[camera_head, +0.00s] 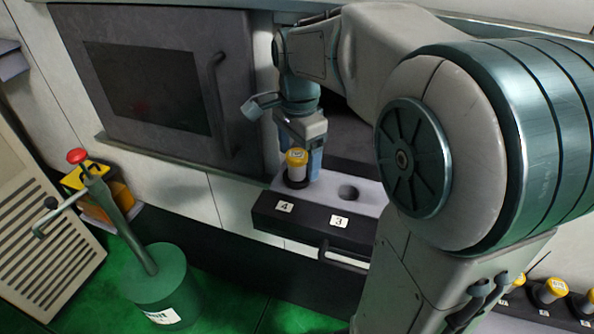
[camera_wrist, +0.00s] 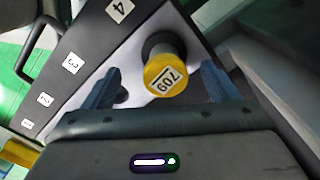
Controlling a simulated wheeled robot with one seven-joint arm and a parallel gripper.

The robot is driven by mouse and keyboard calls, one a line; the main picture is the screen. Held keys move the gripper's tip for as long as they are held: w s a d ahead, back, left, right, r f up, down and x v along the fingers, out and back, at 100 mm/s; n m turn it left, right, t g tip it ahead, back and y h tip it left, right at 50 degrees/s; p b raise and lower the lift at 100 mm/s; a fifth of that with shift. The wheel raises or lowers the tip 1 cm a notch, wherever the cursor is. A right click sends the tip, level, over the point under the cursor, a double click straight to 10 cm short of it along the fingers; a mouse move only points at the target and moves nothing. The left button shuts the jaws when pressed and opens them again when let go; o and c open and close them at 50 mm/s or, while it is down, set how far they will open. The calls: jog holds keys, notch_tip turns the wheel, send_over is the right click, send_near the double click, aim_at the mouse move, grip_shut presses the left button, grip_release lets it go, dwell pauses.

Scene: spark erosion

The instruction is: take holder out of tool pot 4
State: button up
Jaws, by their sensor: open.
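The holder (camera_head: 296,166) has a yellow cap and stands upright in the dark ring of tool pot 4, above the plate marked 4 (camera_head: 286,206). In the wrist view the holder (camera_wrist: 166,74) shows its yellow top with a white number label. My gripper (camera_head: 304,160) is open, with its blue fingers down by the holder. In the wrist view the fingers of my gripper (camera_wrist: 160,70) lie on either side of the yellow cap, with a gap on both sides. The holder's lower part is partly hidden by its cap.
Pot 3 (camera_head: 348,193) beside it is an empty hole. The rack's dark front (camera_head: 310,225) carries number plates and a handle (camera_head: 338,256). A machine door (camera_head: 150,95) stands behind on the left. More yellow-capped holders (camera_head: 551,290) stand at lower right.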

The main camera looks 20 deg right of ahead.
aim_at(297, 168)
jog(key=shift+w+a+f+p, duration=0.1)
jog(key=shift+w+f+p, duration=0.1)
jog(key=shift+f, duration=0.95)
jog(key=shift+w+f+p, duration=0.1)
jog(key=shift+f+p, duration=0.1)
jog(key=shift+f, duration=0.95)
jog(key=c, duration=1.4)
jog(key=shift+o, duration=0.2)
jog(key=shift+r, duration=0.15)
